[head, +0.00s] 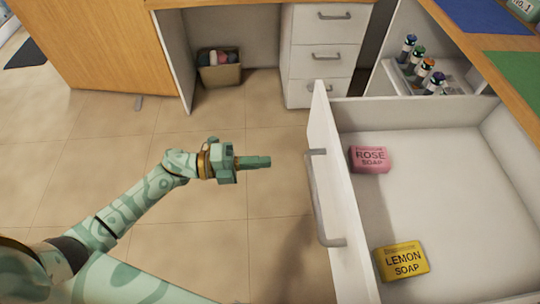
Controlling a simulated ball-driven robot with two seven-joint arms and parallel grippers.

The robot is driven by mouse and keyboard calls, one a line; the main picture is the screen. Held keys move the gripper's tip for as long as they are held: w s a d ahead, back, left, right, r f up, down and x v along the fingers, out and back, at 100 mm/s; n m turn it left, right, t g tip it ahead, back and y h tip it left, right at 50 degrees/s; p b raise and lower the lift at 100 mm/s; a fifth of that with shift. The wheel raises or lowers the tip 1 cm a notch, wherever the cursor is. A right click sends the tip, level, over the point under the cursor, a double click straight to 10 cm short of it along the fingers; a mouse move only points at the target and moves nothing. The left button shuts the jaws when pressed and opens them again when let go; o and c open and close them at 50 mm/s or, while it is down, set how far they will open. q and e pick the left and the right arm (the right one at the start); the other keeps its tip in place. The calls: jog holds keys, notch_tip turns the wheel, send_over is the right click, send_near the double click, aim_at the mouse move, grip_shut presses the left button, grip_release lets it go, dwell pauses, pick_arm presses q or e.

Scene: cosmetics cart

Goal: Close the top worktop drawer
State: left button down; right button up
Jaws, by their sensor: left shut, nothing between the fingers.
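The white worktop drawer (465,205) is pulled well open at the right of the head view. Its front panel (335,190) faces left and carries a grey bar handle (318,200). A pink rose soap (370,160) and a yellow lemon soap (402,261) lie inside on the drawer floor. My left gripper (268,162) is shut and empty, to the left of the drawer front and apart from the handle, pointing right. My right gripper is not in view.
A wooden worktop edge (470,50) runs along the upper right, with several bottles (420,70) in a tray below it. A white three-drawer unit (322,58) and a box (220,75) stand at the back. The tiled floor (230,225) around my gripper is clear.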

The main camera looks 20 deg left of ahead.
pick_arm(q)
jog(key=b, duration=0.1)
send_near(322, 158)
jog(key=x, duration=0.5)
jog(key=shift+d+f, duration=0.1)
jog(key=shift+f, duration=0.05)
jog(key=shift+b+x, duration=0.35)
jog(key=shift+x, duration=0.5)
